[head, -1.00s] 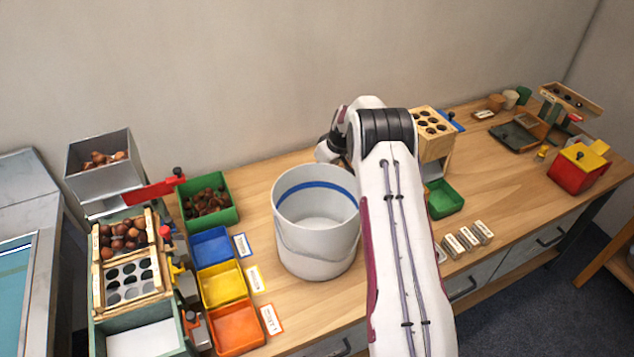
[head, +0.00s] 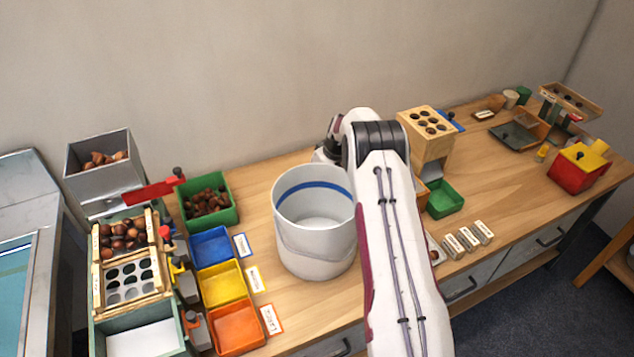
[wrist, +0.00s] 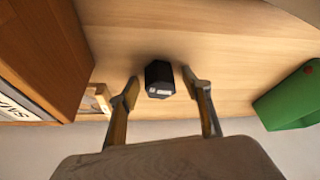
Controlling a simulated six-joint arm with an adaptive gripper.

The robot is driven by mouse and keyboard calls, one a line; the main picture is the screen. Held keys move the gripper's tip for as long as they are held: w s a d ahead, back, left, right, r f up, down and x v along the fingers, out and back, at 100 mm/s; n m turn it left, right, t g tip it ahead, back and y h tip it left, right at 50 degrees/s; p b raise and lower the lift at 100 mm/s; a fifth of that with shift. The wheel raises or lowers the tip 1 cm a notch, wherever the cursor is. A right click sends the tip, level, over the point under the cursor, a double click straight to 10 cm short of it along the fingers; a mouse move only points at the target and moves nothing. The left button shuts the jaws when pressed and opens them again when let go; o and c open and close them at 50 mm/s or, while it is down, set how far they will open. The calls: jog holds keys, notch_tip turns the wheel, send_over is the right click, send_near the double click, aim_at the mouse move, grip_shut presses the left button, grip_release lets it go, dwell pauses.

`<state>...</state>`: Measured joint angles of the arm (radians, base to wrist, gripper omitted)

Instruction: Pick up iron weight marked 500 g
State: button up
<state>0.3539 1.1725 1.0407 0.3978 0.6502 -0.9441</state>
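A small black weight (wrist: 158,76) with several sides stands on the wooden surface in the wrist view. It has a pale label that is too small to read, so I cannot confirm the 500 g mark. My gripper (wrist: 162,88) is open, with one fingertip to the left of the weight and one to the right. A gap shows on both sides, and neither finger touches it. I cannot tell how far the fingertips reach down beside it. In the head view my arm hides the gripper and the weight.
In the wrist view a wooden block (wrist: 35,45) with a label stands left, and a green container (wrist: 292,100) right. In the head view a white bucket (head: 315,245) stands left of my arm, and a holed wooden stand (head: 428,140) and green tray (head: 445,200) right.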

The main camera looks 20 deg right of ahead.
grip_shut()
jog(key=shift+r, duration=0.2)
notch_tip(320, 180, up, 10)
jog(key=shift+f, duration=0.15)
dwell(0.5)
